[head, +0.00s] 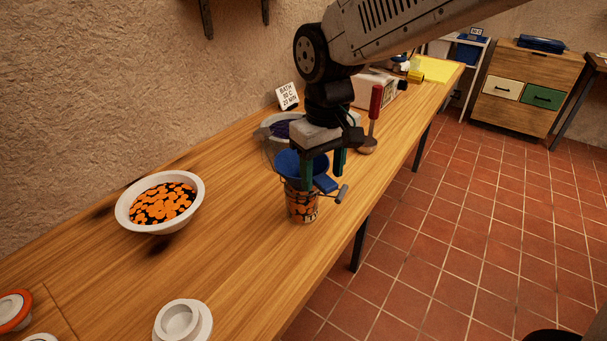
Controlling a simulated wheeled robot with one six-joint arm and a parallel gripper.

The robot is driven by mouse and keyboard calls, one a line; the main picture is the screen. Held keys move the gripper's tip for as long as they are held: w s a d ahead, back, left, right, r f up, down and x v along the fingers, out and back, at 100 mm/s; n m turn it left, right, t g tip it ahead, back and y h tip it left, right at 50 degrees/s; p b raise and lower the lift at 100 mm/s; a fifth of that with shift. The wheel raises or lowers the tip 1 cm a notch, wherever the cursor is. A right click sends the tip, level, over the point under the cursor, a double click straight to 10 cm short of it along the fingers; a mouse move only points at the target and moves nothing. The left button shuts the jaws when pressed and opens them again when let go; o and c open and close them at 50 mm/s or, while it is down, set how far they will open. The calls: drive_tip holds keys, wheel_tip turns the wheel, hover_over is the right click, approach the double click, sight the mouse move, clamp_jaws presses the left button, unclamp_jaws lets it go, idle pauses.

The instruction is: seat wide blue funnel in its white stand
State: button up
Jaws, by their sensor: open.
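The wide blue funnel (288,162) sits in the mouth of a jar (301,207) of orange pieces on the wooden table. A blue tab (325,183) sticks out at its front right, below my gripper. My gripper (323,177) is open, pointing down, with its green fingers close to the funnel's right side and tab. I cannot tell whether they touch it. A white round stand (182,321), with a raised ring on a wider base, is at the bottom of the view, and its ring looks empty.
A white bowl (128,214) of orange pieces stands at left. A pan (270,128) with dark contents, a sign (287,96) and a red-handled tool (375,102) are behind my gripper. An orange-rimmed white piece (14,309) is at the left edge. The table between bowl and stand is clear.

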sight(322, 179)
drive_tip(key=shift+f, duration=1.55)
drive_tip(key=c, duration=1.1)
drive_tip(key=shift+r, duration=0.15)
drive_tip(key=shift+r, duration=0.55)
wheel_tip(322, 179, up, 2)
drive_tip(key=shift+r, duration=0.1)
drive_tip(key=s+d, duration=0.1)
drive_tip(key=s, duration=0.4)
drive_tip(key=s+d+r, duration=0.1)
drive_tip(key=s+d, duration=0.1)
drive_tip(key=s, duration=0.3)
drive_tip(key=s+d, duration=0.1)
drive_tip(key=s, duration=0.4)
drive_tip(key=shift+s+d+r, duration=0.15)
drive_tip(key=shift+s+r, duration=0.1)
